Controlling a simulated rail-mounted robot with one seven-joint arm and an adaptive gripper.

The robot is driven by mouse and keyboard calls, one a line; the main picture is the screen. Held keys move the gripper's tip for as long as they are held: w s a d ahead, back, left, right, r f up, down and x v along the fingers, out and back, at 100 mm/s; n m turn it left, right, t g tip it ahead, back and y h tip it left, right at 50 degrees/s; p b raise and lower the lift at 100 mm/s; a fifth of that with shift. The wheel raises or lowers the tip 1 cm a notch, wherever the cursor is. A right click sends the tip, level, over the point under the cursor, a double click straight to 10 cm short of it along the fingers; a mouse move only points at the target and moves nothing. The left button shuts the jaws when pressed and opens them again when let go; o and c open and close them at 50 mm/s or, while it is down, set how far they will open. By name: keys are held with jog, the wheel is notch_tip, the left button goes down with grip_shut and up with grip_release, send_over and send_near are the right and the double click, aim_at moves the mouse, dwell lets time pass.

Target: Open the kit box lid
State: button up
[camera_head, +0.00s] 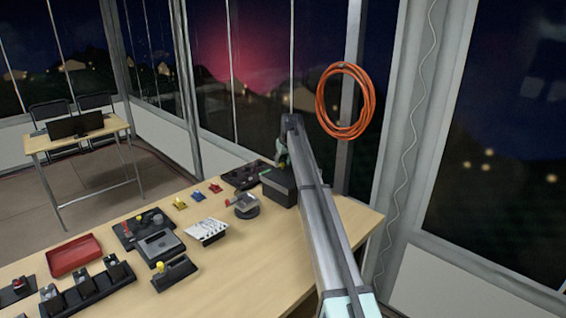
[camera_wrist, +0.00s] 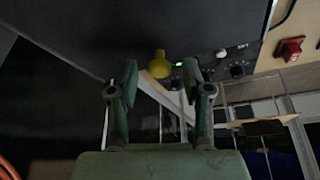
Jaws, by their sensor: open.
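A dark box (camera_head: 281,187) stands at the far right of the wooden table and looks like the kit box. A small green mark shows on it, and its top looks closed. My gripper (camera_head: 283,160) is just above its back part, partly hidden by my arm. In the wrist view, my gripper (camera_wrist: 161,72) is open, its two fingers apart with nothing held. Beyond the fingertips lie a large dark surface and a yellow knob (camera_wrist: 159,65), seen between the fingers. I cannot tell whether the fingers touch anything.
A dark panel (camera_head: 243,174) and a round device (camera_head: 245,206) lie left of the box. Control units, small coloured pieces and a red tray (camera_head: 74,256) fill the table (camera_head: 245,275) farther left. An orange cable coil (camera_head: 346,101) hangs behind my arm. The table's front right is clear.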

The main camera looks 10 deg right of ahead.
grip_shut()
jog(key=s+d, duration=0.2)
jog(key=s, duration=0.1)
jog(key=s+d, duration=0.2)
jog(key=s, duration=0.1)
jog(key=s+d, duration=0.3)
jog(key=shift+s, duration=0.15)
grip_release()
jog(key=v, duration=1.2)
jog(key=shift+a, duration=0.1)
